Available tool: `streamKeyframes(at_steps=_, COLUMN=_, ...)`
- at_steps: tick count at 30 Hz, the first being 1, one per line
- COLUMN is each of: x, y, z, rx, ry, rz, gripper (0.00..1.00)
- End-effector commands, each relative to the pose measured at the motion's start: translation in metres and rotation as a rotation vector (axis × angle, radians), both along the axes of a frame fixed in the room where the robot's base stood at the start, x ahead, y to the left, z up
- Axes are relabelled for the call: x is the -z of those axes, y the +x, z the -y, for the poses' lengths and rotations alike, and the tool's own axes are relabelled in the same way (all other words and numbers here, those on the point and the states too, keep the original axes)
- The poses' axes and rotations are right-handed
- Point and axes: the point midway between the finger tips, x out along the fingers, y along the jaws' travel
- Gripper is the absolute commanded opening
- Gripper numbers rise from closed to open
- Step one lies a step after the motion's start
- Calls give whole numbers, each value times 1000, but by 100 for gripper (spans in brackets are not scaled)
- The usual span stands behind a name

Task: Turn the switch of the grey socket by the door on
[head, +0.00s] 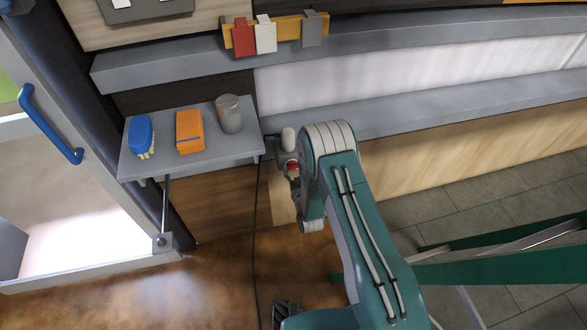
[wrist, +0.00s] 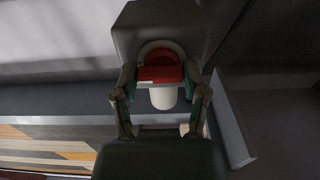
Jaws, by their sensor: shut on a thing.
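The grey socket (wrist: 128,30) fills the upper middle of the wrist view, with a red switch (wrist: 160,74) in a pale round ring. My gripper (wrist: 160,82) reaches onto it, with one finger on each side of the red switch, closed on it. A white rounded piece (wrist: 163,98) shows just below the switch in the wrist view. In the head view the switch (head: 292,168) is a small red spot beside my arm. My gripper (head: 293,178) is partly hidden there by my wrist. The door (head: 60,190) with a blue handle (head: 50,125) is at the left.
A grey shelf (head: 160,170) between door and socket holds a blue brush (head: 141,134), an orange block (head: 189,131) and a grey cup (head: 229,114). A dark cable (head: 256,230) hangs below it. An orange rail (head: 288,27) with red, white and grey pieces is above.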

Motion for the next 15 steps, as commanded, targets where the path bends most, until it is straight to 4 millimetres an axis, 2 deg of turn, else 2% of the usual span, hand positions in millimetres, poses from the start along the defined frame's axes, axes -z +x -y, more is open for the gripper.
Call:
streamKeyframes(at_steps=1, x=0, y=1, z=-1, rx=-3, ry=0, rz=1, gripper=70)
streamKeyframes(at_steps=2, x=0, y=1, z=-1, rx=-2, ry=-1, rz=1, gripper=84)
streamKeyframes(at_steps=3, x=0, y=0, z=-1, rx=-2, ry=-1, rz=1, gripper=91)
streamKeyframes(at_steps=15, x=-1, y=-1, z=0, rx=-1, ry=-1, rz=1, gripper=91)
